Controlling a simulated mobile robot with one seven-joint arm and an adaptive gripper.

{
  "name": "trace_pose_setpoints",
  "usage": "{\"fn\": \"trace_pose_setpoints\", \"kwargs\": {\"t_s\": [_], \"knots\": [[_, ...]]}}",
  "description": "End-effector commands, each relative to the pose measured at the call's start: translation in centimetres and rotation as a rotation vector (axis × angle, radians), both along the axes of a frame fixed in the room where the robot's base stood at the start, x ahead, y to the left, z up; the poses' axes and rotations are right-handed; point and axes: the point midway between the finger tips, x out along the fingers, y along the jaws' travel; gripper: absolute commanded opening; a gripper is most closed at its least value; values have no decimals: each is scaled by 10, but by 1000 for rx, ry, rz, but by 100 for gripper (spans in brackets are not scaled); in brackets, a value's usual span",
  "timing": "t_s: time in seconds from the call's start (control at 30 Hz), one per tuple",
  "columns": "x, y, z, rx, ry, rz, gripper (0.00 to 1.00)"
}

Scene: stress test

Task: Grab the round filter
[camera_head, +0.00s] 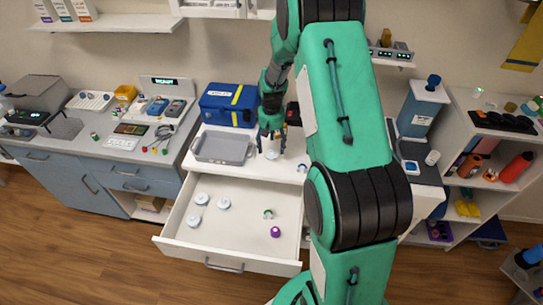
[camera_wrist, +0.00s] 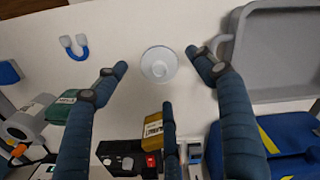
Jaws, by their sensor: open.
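A round filter (camera_wrist: 158,63), a pale translucent disc with a raised centre, lies on the white counter top. In the head view it shows as a small pale disc (camera_head: 271,155) just below my gripper (camera_head: 270,136). In the wrist view my gripper (camera_wrist: 157,66) is open and empty. One blue-grey finger is left of the filter, one is right of it, and a third is on the near side. The fingertips appear apart from the filter; their exact height above it is hard to tell.
A grey tray (camera_head: 196,147) lies left of my gripper. A blue case (camera_head: 222,116) stands behind the tray. A yellow-labelled box (camera_wrist: 152,132) and a blue U-shaped item (camera_wrist: 74,47) are close by. The open drawer (camera_head: 178,240) holds white discs and small caps.

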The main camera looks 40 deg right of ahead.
Motion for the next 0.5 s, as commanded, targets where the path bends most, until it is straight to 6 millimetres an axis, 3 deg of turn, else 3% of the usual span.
{"fn": "trace_pose_setpoints", "kwargs": {"t_s": [0.3, 0.5], "knots": [[-1, 0, -37, 1, 3, 0, 70], [-1, 0, -42, 0, 1, 0, 70]]}}
